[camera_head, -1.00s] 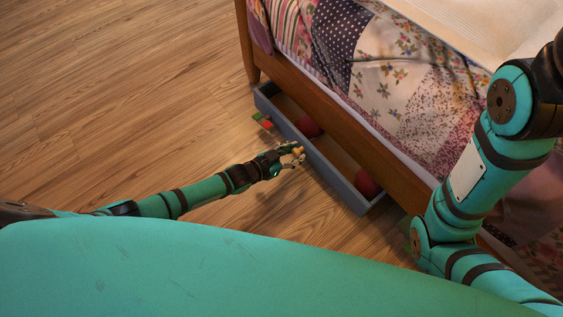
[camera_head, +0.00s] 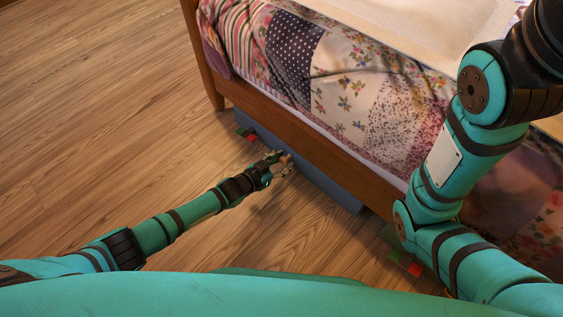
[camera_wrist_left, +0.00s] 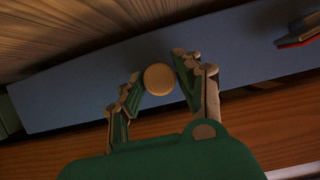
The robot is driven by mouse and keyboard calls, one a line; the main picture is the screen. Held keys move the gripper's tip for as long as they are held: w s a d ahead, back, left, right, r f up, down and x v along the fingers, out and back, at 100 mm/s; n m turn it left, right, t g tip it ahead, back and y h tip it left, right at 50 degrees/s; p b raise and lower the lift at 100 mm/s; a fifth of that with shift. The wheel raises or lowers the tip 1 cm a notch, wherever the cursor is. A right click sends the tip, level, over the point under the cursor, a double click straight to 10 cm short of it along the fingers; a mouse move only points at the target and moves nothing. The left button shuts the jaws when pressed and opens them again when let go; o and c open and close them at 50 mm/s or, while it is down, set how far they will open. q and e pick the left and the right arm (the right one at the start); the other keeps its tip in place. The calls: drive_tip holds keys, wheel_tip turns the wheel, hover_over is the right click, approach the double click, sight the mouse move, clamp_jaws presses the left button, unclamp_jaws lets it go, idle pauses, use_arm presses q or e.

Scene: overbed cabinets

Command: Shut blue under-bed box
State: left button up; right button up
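The blue under-bed box (camera_head: 325,182) lies under the near side of the bed, and only its front panel shows below the wooden rail. Its inside is hidden under the bed. My left gripper (camera_head: 284,163) is at the middle of this front panel. In the left wrist view, its two fingers (camera_wrist_left: 158,70) stand on either side of a round, tan knob (camera_wrist_left: 159,79) on the blue front panel (camera_wrist_left: 75,85). The fingers are spread, with a small gap visible beside the knob. My right arm shows at the right, but its gripper is out of view.
The bed's wooden rail (camera_head: 290,132) runs just above the box. The wooden floor (camera_head: 110,110) at the left is clear.

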use_arm(q)
drive_tip(key=o, duration=0.3)
drive_tip(key=v, duration=1.2)
drive_tip(key=shift+s+a+f, duration=0.1)
idle(0.3)
